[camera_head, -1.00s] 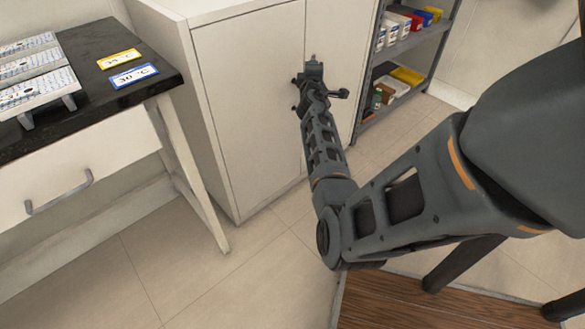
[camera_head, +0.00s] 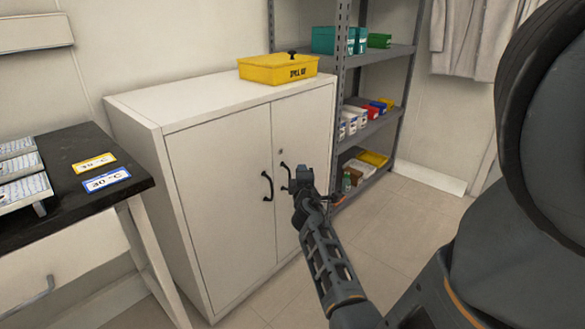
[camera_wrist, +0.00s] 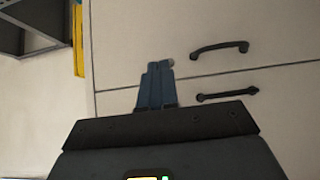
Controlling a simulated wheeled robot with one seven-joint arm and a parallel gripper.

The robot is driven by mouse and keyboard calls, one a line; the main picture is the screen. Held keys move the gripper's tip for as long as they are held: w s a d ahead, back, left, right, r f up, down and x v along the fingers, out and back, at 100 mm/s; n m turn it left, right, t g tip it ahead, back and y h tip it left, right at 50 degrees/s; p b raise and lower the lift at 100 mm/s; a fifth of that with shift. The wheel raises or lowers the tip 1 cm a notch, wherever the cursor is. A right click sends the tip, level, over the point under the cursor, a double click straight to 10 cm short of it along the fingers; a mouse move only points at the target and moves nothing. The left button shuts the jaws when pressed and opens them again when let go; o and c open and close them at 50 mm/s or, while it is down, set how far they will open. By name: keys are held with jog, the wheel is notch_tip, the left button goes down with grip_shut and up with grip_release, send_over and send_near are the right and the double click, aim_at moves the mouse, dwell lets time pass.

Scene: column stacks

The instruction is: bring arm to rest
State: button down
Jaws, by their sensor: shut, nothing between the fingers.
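My gripper (camera_head: 300,178) is at the end of my outstretched arm, in front of the white cabinet's doors in the head view. In the wrist view my gripper (camera_wrist: 158,68) has its fingers together, with nothing between them. The cabinet's two dark handles show beyond it, and the fingers look apart from them, though the gap is hard to judge. No object is held.
A white cabinet (camera_head: 215,170) carries a yellow box (camera_head: 278,70). A grey shelf rack (camera_head: 385,115) with boxes and bottles stands to its right. At left, a black bench (camera_head: 75,205) holds metal racks and two temperature labels. Floor (camera_head: 400,215) right of the arm is clear.

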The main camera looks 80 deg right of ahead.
jog(key=shift+s+a, duration=0.6)
jog(key=shift+s, duration=0.4)
jog(key=shift+s+a, duration=0.6)
jog(key=shift+s, duration=0.35)
jog(key=w+a+f+n+t+y, duration=0.15)
jog(key=a+t+y, duration=0.35)
jog(key=a, duration=1)
jog(key=w+a+f+n+t+y, duration=0.15)
jog(key=a+t+y, duration=0.25)
jog(key=a, duration=1.2)
jog(key=s+a+r+m+t+y, duration=0.15)
jog(key=s+a+y, duration=0.3)
jog(key=a, duration=0.75)
jog(key=s+a+r+m+y, duration=0.4)
jog(key=s+a+r, duration=0.35)
jog(key=a, duration=0.35)
notch_tip(320, 180, up, 18)
jog(key=p, duration=1.7)
jog(key=shift+w+a+r, duration=0.15)
jog(key=shift+w+r, duration=0.05)
jog(key=shift+w, duration=0.2)
